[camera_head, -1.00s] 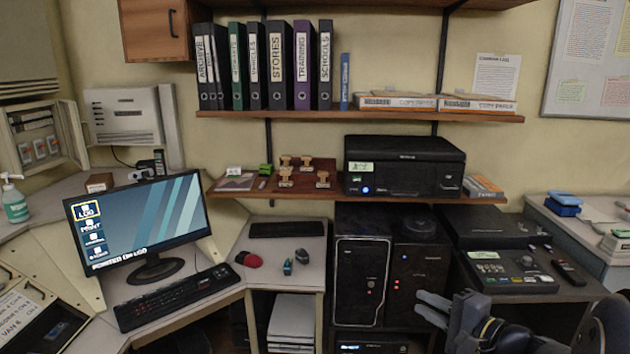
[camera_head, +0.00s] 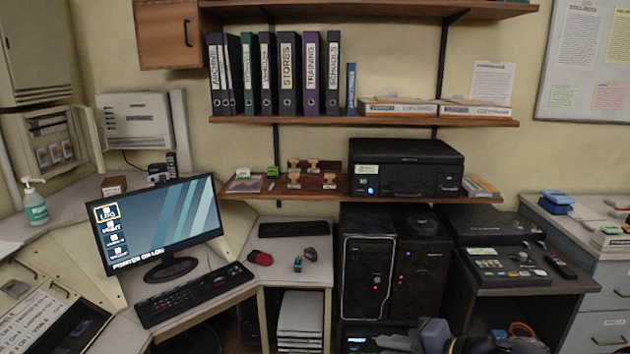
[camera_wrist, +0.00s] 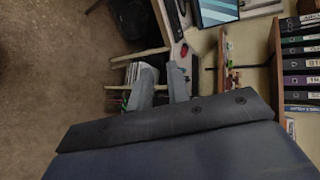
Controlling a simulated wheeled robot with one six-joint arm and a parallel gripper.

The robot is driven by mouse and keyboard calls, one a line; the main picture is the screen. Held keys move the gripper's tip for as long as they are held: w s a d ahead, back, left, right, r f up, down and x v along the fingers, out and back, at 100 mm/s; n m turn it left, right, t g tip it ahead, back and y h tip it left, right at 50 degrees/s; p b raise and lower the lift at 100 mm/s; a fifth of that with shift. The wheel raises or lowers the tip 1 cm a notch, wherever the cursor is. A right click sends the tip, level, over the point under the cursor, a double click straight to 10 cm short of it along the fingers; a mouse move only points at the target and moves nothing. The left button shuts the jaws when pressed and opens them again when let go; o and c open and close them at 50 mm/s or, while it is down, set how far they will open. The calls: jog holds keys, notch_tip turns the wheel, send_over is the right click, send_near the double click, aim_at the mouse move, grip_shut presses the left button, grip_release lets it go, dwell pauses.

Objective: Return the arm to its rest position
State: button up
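My gripper (camera_head: 392,341) shows at the bottom edge of the head view, low in front of the black computer towers, with part of my arm to its right. In the wrist view its two grey fingers (camera_wrist: 160,80) stand apart with a gap between them, and I see nothing held. The wrist view is turned on its side and shows floor at the left. Most of my arm is out of the head view.
The black towers (camera_head: 368,270) stand under the printer shelf (camera_head: 330,190). A low dark unit (camera_head: 500,268) is to their right, beside grey drawers (camera_head: 600,330). The desk with the monitor (camera_head: 160,225) is at left. Bare floor (camera_wrist: 50,80) shows in the wrist view.

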jog(key=s+a+f+n+g+h+p, duration=0.1)
jog(key=s+a+n+g+h+p, duration=0.2)
jog(key=s, duration=0.8)
jog(key=shift+n+g+h+p, duration=0.3)
jog(key=shift+n+g+p, duration=0.6)
jog(key=shift+g, duration=0.2)
